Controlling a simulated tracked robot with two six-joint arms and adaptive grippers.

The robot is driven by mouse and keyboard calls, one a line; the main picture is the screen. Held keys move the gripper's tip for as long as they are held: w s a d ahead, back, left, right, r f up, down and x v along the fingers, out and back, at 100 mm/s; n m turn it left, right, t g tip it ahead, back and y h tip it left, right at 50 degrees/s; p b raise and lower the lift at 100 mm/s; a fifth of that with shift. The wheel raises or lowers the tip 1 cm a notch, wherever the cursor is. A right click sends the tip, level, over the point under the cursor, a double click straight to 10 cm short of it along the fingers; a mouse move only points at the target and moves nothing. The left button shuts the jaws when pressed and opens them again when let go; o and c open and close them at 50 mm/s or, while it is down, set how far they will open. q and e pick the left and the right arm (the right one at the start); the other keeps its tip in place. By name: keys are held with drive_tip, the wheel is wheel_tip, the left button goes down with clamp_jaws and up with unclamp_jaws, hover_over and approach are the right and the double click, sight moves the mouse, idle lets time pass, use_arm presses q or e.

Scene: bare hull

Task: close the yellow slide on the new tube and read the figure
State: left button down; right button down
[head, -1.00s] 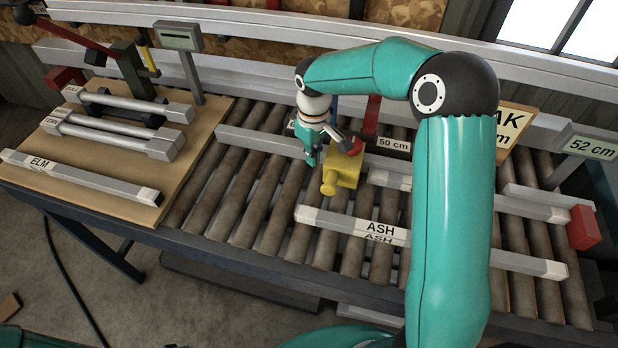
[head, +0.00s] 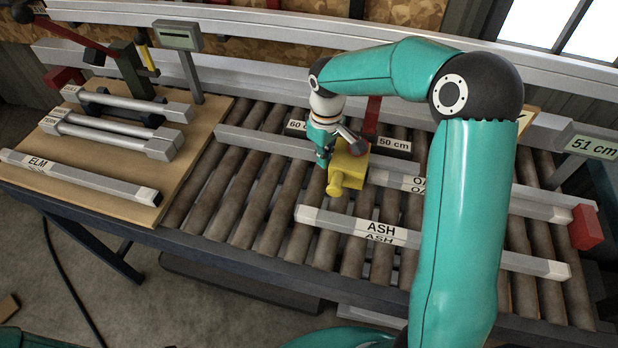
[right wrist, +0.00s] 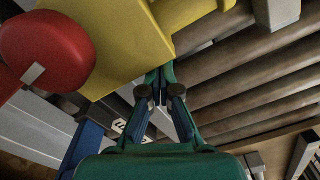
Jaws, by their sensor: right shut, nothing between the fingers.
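The yellow slide (head: 348,168) sits on the long grey rail (head: 262,145). A grey tube marked OAK (head: 402,182) lies to its right, toward the red stop (head: 583,228); my right arm hides its middle. The slide's right side is close to the tube's pale end; I cannot tell whether they touch. The readout (head: 592,146) shows 51 cm. My right gripper (head: 325,160) is shut and empty at the slide's left side. In the right wrist view its fingertips (right wrist: 160,92) are against or very near the yellow slide (right wrist: 125,35). My left gripper is out of view.
A tube marked ASH (head: 380,232) lies on the rollers in front. The wooden board (head: 85,190) at left holds a tube marked ELM (head: 75,177) and several others. A second display (head: 180,36) stands behind it. Rollers left of the slide are clear in front of the rail.

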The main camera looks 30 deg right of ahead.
drive_tip(key=shift+s+d, duration=0.2)
drive_tip(key=shift+s, duration=0.05)
drive_tip(key=shift+r, duration=0.1)
wheel_tip(320, 180, up, 8)
drive_tip(key=w+a+p, duration=0.1)
drive_tip(key=p, duration=0.5)
drive_tip(key=shift+w+a+p, duration=0.15)
drive_tip(key=shift+w+p, duration=0.1)
drive_tip(key=shift+p, duration=0.1)
idle(0.4)
drive_tip(key=shift+a, duration=0.1)
idle(0.4)
